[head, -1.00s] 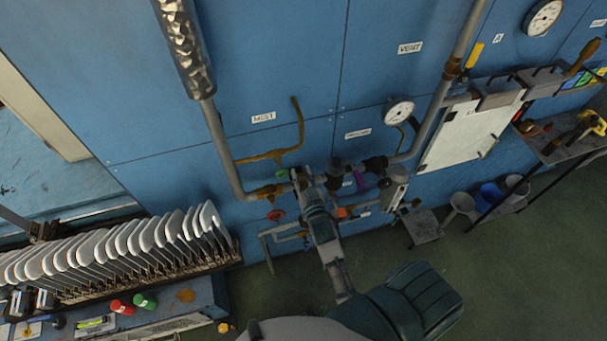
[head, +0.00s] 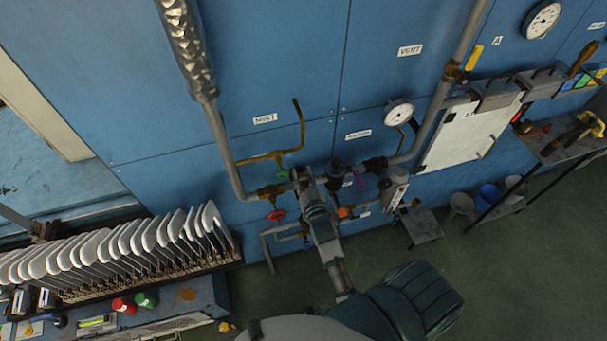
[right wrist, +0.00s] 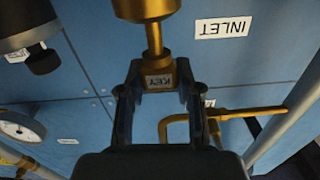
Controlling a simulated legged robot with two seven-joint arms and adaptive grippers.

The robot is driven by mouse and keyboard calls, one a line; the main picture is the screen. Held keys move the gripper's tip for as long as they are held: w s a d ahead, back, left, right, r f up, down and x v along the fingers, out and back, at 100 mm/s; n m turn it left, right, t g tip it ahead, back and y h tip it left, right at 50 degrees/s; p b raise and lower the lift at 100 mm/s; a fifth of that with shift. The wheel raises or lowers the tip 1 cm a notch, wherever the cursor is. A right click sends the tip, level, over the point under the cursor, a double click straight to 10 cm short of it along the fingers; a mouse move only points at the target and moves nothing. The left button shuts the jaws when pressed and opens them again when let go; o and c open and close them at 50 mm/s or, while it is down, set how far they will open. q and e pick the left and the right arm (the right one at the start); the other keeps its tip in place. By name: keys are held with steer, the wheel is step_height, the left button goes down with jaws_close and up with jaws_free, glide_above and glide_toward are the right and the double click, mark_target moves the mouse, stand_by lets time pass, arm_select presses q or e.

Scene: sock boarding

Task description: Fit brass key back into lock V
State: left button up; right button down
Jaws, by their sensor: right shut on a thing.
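My right gripper (head: 304,180) is at the pipework on the blue wall, at the end of my arm rising from the bottom of the head view. In the right wrist view its two dark fingers (right wrist: 158,84) are shut on brass, which I take for the brass key (right wrist: 155,40). A narrow brass stem runs up from the fingers to a wide round brass body at the top edge. I cannot tell whether the two are joined or where lock V is. A small KEY label shows between the fingers. The left gripper is not in view.
A brass pipe (head: 299,125) and grey pipes surround the gripper. A dark fitting (head: 336,169) and a red handwheel (head: 276,215) are close by. A dial gauge (head: 399,112) hangs to the right. A rack of grey boards (head: 130,242) stands at the left.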

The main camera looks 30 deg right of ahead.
mark_target(303, 184)
steer(key=shift+f, duration=0.1)
stand_by(0.3)
steer(key=shift+f+b, duration=0.3)
steer(key=shift+f, duration=0.05)
steer(key=shift+f+b, duration=0.6)
steer(key=shift+f, duration=0.5)
steer(key=c, duration=0.7)
jaws_free()
steer(key=shift+a, duration=0.1)
steer(key=shift+s, duration=0.1)
steer(key=v, duration=1.2)
steer(key=shift+a+r, duration=0.1)
steer(key=shift+r, duration=0.05)
